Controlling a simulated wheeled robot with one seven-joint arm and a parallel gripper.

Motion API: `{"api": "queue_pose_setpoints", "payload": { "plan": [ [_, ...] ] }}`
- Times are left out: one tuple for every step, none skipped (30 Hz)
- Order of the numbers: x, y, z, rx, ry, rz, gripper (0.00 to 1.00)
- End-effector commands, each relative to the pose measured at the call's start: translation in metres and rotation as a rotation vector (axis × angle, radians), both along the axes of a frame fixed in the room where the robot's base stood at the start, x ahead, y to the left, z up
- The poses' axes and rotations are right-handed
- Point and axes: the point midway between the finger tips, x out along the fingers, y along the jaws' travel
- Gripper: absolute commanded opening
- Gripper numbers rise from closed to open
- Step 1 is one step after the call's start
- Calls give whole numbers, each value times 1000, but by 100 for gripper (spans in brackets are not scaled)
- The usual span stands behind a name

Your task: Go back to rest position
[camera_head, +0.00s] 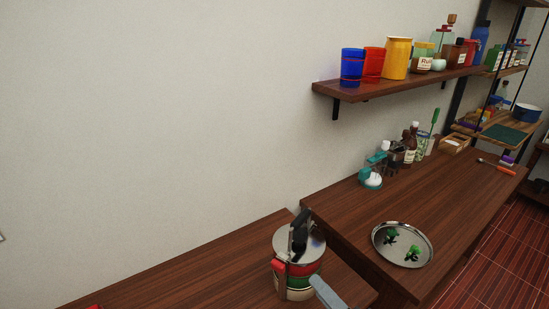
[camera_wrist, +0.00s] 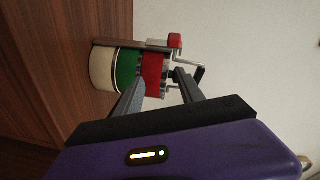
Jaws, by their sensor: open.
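My gripper (camera_wrist: 162,76) is open in the wrist view, its two grey fingers spread and pointing at a stacked round canister (camera_wrist: 128,70). The canister has cream, green and red bands, metal fittings and a red part at its side. I cannot tell whether the fingers touch it. In the head view the canister (camera_head: 298,281) stands upright on the lower wooden counter at the bottom, with a shiny metal lid (camera_head: 287,250). A light grey piece, seemingly a finger of mine, shows at its lower right, and a dark piece stands over the lid.
A round metal tray (camera_head: 377,251) with small green items lies on the higher counter (camera_head: 345,215) to the right. Bottles (camera_head: 411,145) and a teal-and-white item (camera_head: 371,180) stand by the wall. A shelf (camera_head: 400,82) holds cups and jars above. The lower counter's left (camera_head: 180,275) is mostly clear.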

Motion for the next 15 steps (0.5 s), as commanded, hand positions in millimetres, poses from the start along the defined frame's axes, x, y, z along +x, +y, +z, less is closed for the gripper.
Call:
{"api": "queue_pose_setpoints", "payload": {
  "plan": [
    [-7,-9,-6,-48,-9,-43,45],
    [-10,-15,-9,-78,-19,-69,45],
    [-16,-23,-13,-120,-29,-105,45],
    [-21,-29,-16,-153,-37,-131,45],
    [-26,-35,-18,-187,-46,-157,45],
    [-35,-44,-21,-237,-58,-193,45],
    [-43,-51,-24,-278,-67,-220,45],
    [-52,-57,-25,-321,-78,-246,45],
    [-65,-66,-27,-382,-92,-281,45],
    [-75,-73,-28,-430,-104,-306,45],
    [-86,-79,-27,-478,-116,-328,45],
    [-102,-86,-27,-544,-133,-354,45],
    [-114,-91,-25,-591,-146,-371,45],
    [-125,-95,-23,-636,-159,-386,45],
    [-141,-100,-20,-697,-176,-402,45]
  ]
}}
